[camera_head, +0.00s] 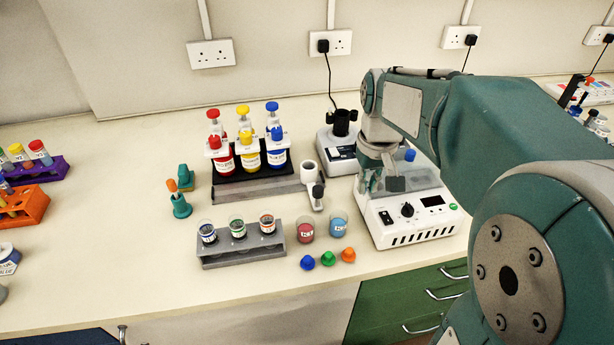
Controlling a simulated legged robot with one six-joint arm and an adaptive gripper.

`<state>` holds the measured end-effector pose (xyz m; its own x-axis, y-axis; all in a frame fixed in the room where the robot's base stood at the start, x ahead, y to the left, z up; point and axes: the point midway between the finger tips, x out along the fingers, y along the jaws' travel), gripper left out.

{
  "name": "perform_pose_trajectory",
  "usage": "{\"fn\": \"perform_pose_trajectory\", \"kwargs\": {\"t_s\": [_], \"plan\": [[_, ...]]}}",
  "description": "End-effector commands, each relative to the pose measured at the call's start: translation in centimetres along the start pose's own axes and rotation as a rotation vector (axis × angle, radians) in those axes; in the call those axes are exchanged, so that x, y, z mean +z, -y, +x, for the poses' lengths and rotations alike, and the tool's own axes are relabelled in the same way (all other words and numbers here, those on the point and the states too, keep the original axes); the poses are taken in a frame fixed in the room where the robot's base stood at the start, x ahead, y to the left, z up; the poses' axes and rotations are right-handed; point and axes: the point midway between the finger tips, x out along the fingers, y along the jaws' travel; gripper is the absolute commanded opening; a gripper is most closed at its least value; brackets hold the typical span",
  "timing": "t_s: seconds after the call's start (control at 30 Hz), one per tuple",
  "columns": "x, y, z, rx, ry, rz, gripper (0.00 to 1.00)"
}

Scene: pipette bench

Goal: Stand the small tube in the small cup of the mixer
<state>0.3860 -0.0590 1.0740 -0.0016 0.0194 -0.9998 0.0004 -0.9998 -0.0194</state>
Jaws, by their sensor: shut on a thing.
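The mixer (337,148) is a pale box with a dark front panel at the back of the bench. A black head (342,122) with cup-like holders stands on it; its small cup is too small to make out clearly.
The white machine (415,222) stands close under my gripper. Left of the mixer are a bottle rack (255,190) and a white pipette-like stand (311,180). A grey vial rack (243,254), two beakers (306,230) and loose caps (328,258) are nearer.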

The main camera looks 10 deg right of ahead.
Motion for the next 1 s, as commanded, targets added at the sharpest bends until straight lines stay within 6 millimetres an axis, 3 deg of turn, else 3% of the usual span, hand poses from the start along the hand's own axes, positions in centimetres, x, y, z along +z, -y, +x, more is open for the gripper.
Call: {"fn": "perform_pose_trajectory", "kwargs": {"t_s": [0.4, 0.6, 1.0], "plan": [[-8.0, 2.3, 3.9, -0.001, 0.004, -0.003, 0.04], [-10.7, 3.0, 7.4, 0.000, 0.005, -0.002, 0.04], [-12.6, 3.5, 11.1, 0.000, 0.004, 0.000, 0.04]]}}
